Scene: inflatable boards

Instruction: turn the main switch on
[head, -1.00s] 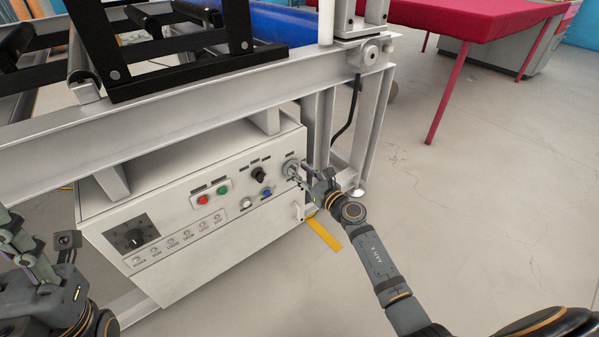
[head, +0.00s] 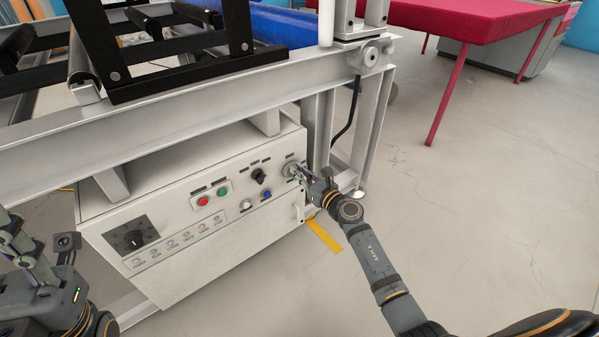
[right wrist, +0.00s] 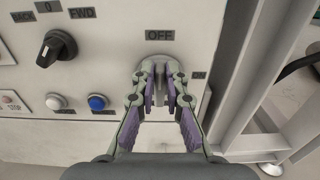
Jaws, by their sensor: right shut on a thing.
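The main switch (right wrist: 160,63) is a round grey rotary switch on the white control panel, with OFF above it and ON to its right. It also shows at the panel's right end in the head view (head: 289,168). My right gripper (right wrist: 161,88) is shut on the switch's handle, which stands upright between the fingertips, in line with the OFF label. The fingers partly hide the switch. The right gripper also shows in the head view (head: 299,174). My left gripper (head: 28,248) is at the left edge, away from the panel; its opening is unclear.
A frame leg (right wrist: 245,75) stands close right of the switch. Open floor lies further right.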

